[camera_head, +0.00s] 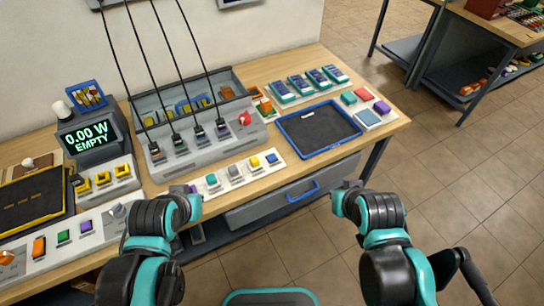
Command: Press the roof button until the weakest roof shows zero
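A display (88,136) at the left of the bench reads "0.00 W EMPTY". A white strip at the bench's front holds a teal button (212,180), a grey button (235,171), a yellow button (254,162) and a blue button (271,158); a purple one (191,189) is partly behind my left gripper. I cannot tell which is the roof button, nor which thing is the weakest roof. My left gripper (192,205) is by the strip's left end; contact is unclear. My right gripper (343,194) is off the bench's front edge, apart from the buttons. Their finger openings are unclear.
A grey console (205,135) with a red knob (244,119) and several black hanging cables stands mid-bench. A blue-rimmed tray (283,134) lies right of it, with several teal handheld devices (282,92) behind. Another button strip (75,241) lies front left. Floor is open at right.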

